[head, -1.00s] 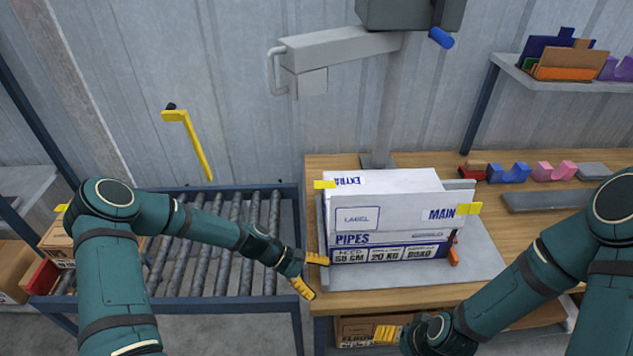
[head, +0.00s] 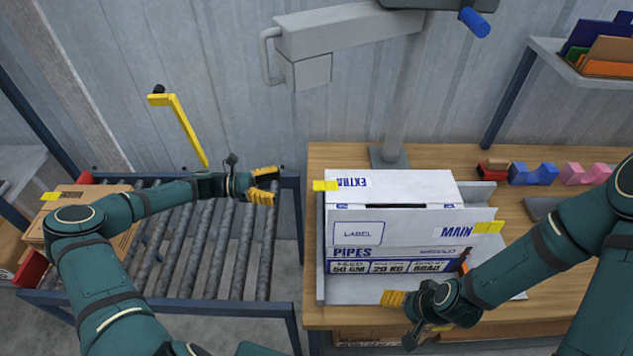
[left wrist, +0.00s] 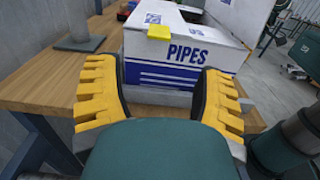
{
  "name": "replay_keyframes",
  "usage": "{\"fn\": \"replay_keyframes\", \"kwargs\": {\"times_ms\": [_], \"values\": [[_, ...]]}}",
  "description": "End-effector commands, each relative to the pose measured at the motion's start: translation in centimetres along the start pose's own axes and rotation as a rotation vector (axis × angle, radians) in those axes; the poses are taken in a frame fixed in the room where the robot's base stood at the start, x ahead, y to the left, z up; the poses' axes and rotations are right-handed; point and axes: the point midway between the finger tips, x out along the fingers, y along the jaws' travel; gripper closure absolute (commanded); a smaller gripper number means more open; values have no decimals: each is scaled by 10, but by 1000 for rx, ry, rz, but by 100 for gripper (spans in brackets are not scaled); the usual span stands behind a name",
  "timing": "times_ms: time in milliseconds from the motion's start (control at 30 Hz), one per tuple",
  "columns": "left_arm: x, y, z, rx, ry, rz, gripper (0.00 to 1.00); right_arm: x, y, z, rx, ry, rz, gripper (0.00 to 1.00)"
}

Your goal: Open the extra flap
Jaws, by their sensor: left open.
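The white carton (head: 345,268) marked PIPES stands on the workbench. Its extra flap (head: 410,188), printed EXTRA, lies across the top with a yellow tab (head: 325,185) at its left. The main flap (head: 405,230), printed LABEL and MAIN, is at the front with a yellow tab (head: 489,227) at its right. My left gripper (head: 268,186) is open and empty, left of the extra flap's tab and apart from it. In the left wrist view the carton (left wrist: 190,55) and the extra tab (left wrist: 160,32) show beyond the open fingers. My right gripper (head: 408,310) is low before the carton; its opening is unclear.
A roller conveyor (head: 203,250) with a brown box (head: 118,212) lies left of the wooden workbench (head: 400,160). A grey post (head: 398,110) with an overhead arm stands behind the carton. Coloured blocks (head: 533,174) sit at the back right.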

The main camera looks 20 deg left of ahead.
Motion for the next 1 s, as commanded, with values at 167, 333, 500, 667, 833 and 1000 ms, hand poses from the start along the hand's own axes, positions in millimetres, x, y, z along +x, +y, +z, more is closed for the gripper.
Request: {"fn": "replay_keyframes", "kwargs": {"times_ms": [167, 333, 500, 667, 833, 1000], "values": [[37, 0, 1, 1, -3, -4, 31, -4, -2, -1, 0, 0, -1, 31], [70, -1, 1, 0, -2, -4, 31, -7, -2, -1, 0, 1, -2, 31], [95, 0, 0, 2, -1, -2, 31, -9, -3, -1, 0, 0, -2, 31], [107, 0, 0, 1, 0, -1, 31, -10, -3, -1, 0, 0, -2, 31], [111, 0, 0, 1, 0, -1, 31, -10, -3, -1, 0, 0, -2, 31], [111, 0, 0, 1, 1, -1, 31, -10, -3, -1, 0, 0, -2, 31]]}}
